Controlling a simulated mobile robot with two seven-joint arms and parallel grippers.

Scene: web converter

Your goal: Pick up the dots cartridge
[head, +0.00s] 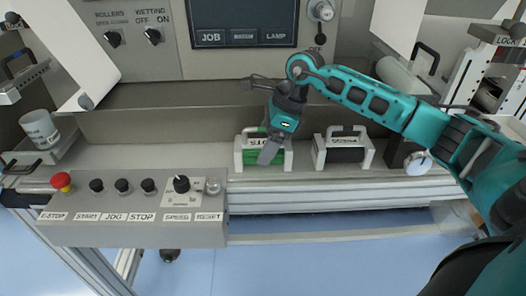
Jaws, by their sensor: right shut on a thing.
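The dots cartridge (283,159) has a white frame with a handle and a green roller. It sits on the machine's shelf in the middle of the head view, with its label upside down and partly hidden. My right gripper (268,146) reaches down onto it from above and is shut on it at the handle. The gripper covers part of the cartridge's front and top. I cannot see a gap between the cartridge and the shelf. My left gripper is not in view.
A similar cartridge with a black roller (345,154) stands close on the right. A dark block with a round white end (418,162) is farther right. The control box (130,225) with a red stop button (61,181) juts out at front left. A white cup-like roll (39,128) is at far left.

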